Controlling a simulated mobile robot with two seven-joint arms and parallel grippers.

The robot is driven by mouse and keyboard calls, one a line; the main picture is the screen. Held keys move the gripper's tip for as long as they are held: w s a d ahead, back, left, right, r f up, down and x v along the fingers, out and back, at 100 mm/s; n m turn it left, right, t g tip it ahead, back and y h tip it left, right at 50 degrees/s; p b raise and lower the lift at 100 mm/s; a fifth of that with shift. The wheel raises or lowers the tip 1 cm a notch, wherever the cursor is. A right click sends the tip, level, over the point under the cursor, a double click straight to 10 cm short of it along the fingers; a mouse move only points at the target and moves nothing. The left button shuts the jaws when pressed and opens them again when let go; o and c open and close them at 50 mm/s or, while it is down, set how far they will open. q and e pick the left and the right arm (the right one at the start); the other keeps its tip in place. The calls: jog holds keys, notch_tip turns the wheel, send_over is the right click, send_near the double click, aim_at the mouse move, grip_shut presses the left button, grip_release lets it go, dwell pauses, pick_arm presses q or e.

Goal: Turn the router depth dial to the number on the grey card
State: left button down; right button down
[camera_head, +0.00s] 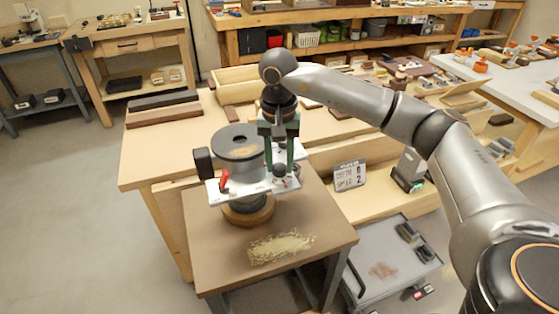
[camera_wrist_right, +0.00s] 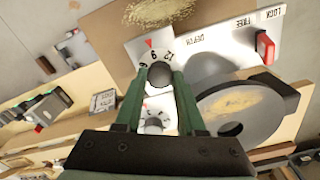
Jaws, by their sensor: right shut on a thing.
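The router (camera_head: 238,150) stands on a small brown table, with a white panel marked DEPTH, LOCK and FREE. In the right wrist view the depth dial (camera_wrist_right: 160,73) has a dark knob and a numbered ring; its red pointer mark is nearest the 9, with 12 to the right. My right gripper (camera_head: 281,168) points down over the panel, its green fingers shut on the knob. A second numbered dial (camera_wrist_right: 152,115) shows partly behind the fingers. A red lever (camera_wrist_right: 265,47) sits by the LOCK and FREE words. The grey card (camera_head: 349,176) stands right of the router; its digits are too small to read surely. My left gripper is out of view.
Wood shavings (camera_head: 281,246) lie on the brown table (camera_head: 215,268) in front of the router. A grey drawer cart (camera_head: 365,268) stands at the lower right. Wooden blocks (camera_head: 165,108) lie on the bench behind. A small grey-and-black device (camera_head: 409,168) stands right of the card.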

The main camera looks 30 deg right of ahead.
aim_at(279, 166)
jog(key=shift+r, duration=0.1)
jog(key=c, duration=0.8)
grip_release()
notch_tip(279, 166, up, 12)
jog(key=shift+r+p, duration=0.2)
jog(key=shift+p, duration=0.3)
